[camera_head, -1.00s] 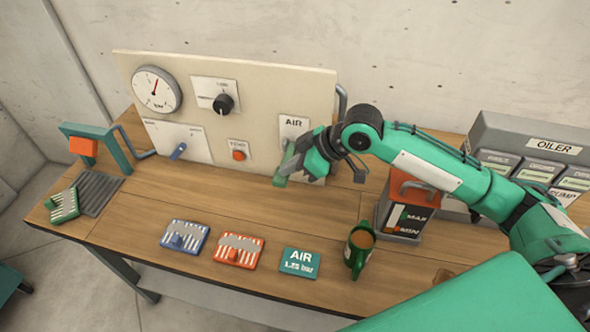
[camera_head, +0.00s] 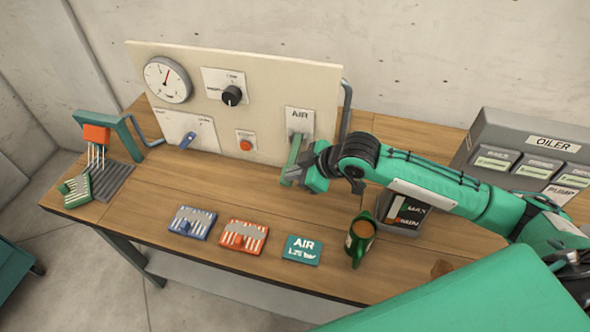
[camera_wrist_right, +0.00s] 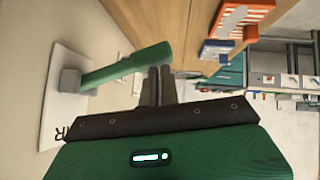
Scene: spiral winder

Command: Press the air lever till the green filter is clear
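The green air lever (camera_head: 293,155) sticks out from the AIR plate on the panel. In the right wrist view the lever (camera_wrist_right: 130,66) runs from a grey block to the fingertips. My right gripper (camera_head: 300,174) is at the lever's outer end; its two dark fingers (camera_wrist_right: 158,84) are together and appear to touch the lever. The green filter (camera_head: 75,189) with white slats lies at the left end of the bench by a grey ribbed mat (camera_head: 112,184). Pale streaks run down from the orange nozzle (camera_head: 96,133). Dust on the green filter is too small to tell.
A blue filter (camera_head: 192,223) and a red filter (camera_head: 243,236), both with grey patches, lie at the front edge beside an AIR card (camera_head: 302,250). The gauge (camera_head: 167,80) is on the panel.

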